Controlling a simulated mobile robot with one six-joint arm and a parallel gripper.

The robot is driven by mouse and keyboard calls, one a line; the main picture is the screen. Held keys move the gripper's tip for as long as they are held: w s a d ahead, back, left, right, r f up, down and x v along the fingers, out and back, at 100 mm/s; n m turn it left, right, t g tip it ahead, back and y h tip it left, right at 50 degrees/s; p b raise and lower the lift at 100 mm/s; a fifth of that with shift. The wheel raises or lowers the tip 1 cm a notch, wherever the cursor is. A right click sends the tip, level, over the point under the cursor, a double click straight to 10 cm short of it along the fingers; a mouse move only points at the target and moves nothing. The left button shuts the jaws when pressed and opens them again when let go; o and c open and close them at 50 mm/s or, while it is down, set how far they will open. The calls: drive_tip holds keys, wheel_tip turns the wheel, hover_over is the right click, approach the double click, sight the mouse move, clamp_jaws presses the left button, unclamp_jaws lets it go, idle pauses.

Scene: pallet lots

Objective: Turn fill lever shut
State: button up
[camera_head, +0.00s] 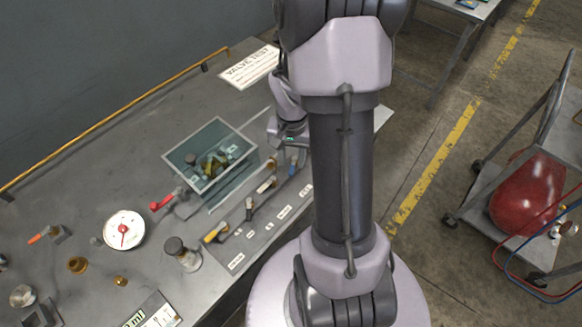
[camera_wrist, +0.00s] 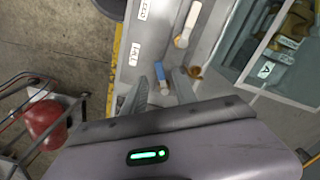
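A small lever with a blue handle (camera_wrist: 161,76) stands at the panel's end in the wrist view. The label beside it (camera_wrist: 134,54) seems to read FILL, but the print is too small to be sure. My gripper (camera_wrist: 158,86) is open, with a grey finger on each side of the blue lever. I cannot tell whether either finger touches it. In the head view the blue lever (camera_head: 293,165) shows close to my arm, and my gripper is mostly hidden behind the arm.
A lever with a white handle (camera_head: 266,185) is beside it, then black and yellow-handled ones. A glass tank (camera_head: 177,158) with brass parts stands behind the levers. A pressure dial (camera_head: 124,230) and a red lever (camera_head: 161,202) are farther left. A cart holds a red cylinder (camera_head: 527,191).

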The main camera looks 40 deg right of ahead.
sight(293, 166)
drive_tip(key=shift+f, duration=1.45)
drive_tip(key=shift+c, duration=0.2)
clamp_jaws()
drive_tip(key=shift+w+a+b, duration=0.1)
drive_tip(key=shift+b, duration=0.3)
drive_tip(key=shift+w+a+m+b, duration=0.15)
drive_tip(key=shift+m+b, duration=0.1)
drive_tip(key=shift+m, duration=0.3)
drive_tip(key=shift+w+d+m+b, duration=0.1)
drive_tip(key=shift+w+m+b, duration=0.1)
drive_tip(key=shift+m, duration=0.35)
drive_tip(key=shift+w+a+m+b, duration=0.1)
drive_tip(key=shift+w+m+b, duration=0.25)
drive_tip(key=shift+m, duration=0.65)
drive_tip(key=shift+w+a+m+b, duration=0.15)
drive_tip(key=shift+m+b, duration=0.25)
drive_tip(key=shift+m, duration=0.6)
